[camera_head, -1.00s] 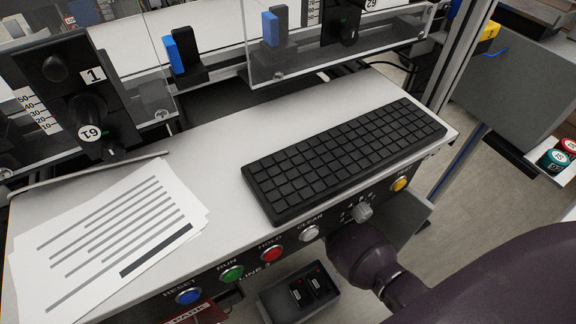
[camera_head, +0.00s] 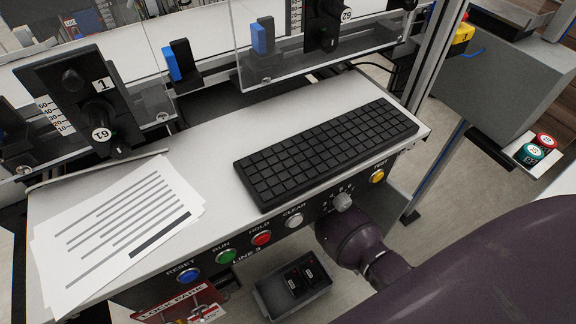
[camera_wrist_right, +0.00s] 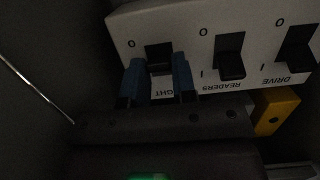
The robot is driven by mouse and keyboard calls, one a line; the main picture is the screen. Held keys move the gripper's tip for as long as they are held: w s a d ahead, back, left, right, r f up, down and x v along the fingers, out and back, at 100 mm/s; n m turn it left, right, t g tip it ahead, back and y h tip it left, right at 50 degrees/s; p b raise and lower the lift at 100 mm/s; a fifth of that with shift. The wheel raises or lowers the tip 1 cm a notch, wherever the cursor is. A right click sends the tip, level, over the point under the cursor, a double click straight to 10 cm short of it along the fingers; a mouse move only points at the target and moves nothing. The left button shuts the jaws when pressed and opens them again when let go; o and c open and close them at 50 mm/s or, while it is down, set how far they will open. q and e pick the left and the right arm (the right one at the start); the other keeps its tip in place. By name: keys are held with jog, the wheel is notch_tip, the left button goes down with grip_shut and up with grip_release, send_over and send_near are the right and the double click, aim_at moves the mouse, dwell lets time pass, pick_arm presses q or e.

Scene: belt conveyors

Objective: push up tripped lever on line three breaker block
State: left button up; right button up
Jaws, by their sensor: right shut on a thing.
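The breaker block (camera_wrist_right: 215,25) shows in the right wrist view as a pale panel with three dark levers, its labels upside down. They are the light lever (camera_wrist_right: 160,58), the readers lever (camera_wrist_right: 231,66) and the drive lever (camera_wrist_right: 300,55). Each has a 0 above it in the picture. My right gripper (camera_wrist_right: 159,76) has its blue fingers on either side of the light lever and is shut on it. In the head view my right arm reaches under the console (camera_head: 215,180), which hides the gripper and block. My left gripper is not in view.
A keyboard (camera_head: 325,155) and papers (camera_head: 115,235) lie on the console. Its front carries several buttons and a knob (camera_head: 343,202), close to my arm. Below are a dark box (camera_head: 293,287) and a red lock park holder (camera_head: 180,302). A yellow part (camera_wrist_right: 275,111) is near the gripper.

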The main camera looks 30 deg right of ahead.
jog(key=g+p, duration=0.1)
jog(key=r+g+p, duration=0.1)
jog(key=shift+w+p, duration=0.1)
jog(key=shift+p, duration=0.25)
jog(key=o, duration=0.9)
jog(key=shift+f, duration=0.1)
